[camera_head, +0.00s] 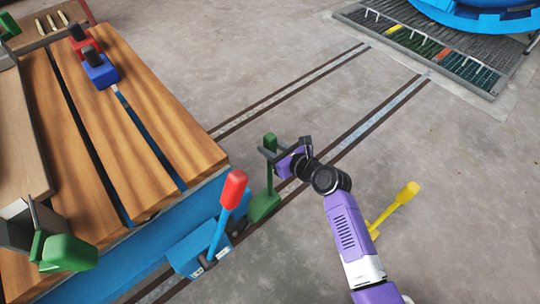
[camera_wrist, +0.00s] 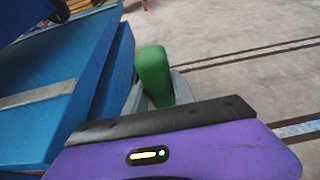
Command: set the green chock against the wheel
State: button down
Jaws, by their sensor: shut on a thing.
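The green chock (camera_head: 263,207) has an upright green handle with a rounded top. It is low by the front right corner of the blue cart, over or on the near rail; I cannot tell whether it touches the floor. My gripper (camera_head: 268,158) is shut on the upper part of the chock's handle. The handle's top (camera_wrist: 153,72) stands up between the grey fingers in the wrist view, beside the blue cart side. The chock's body is hidden there. The cart's wheel is not clearly visible, so contact with the chock cannot be told.
The blue cart (camera_head: 130,265) has a slatted wooden deck and a red-handled lever (camera_head: 232,190) close left of the chock. A yellow-handled thing (camera_head: 400,203) lies right of my arm. Rails (camera_head: 385,107) cross the floor. A grate (camera_head: 440,55) is at the back right.

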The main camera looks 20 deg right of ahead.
jog(key=shift+w+f+b, duration=0.1)
jog(key=shift+f+b, duration=0.75)
jog(key=shift+f, duration=0.9)
jog(key=c, duration=1)
grip_release()
jog(key=shift+f, duration=0.1)
jog(key=shift+c, duration=0.2)
jog(key=p+v, duration=0.5)
jog(key=v, duration=0.7)
jog(key=shift+r, duration=0.25)
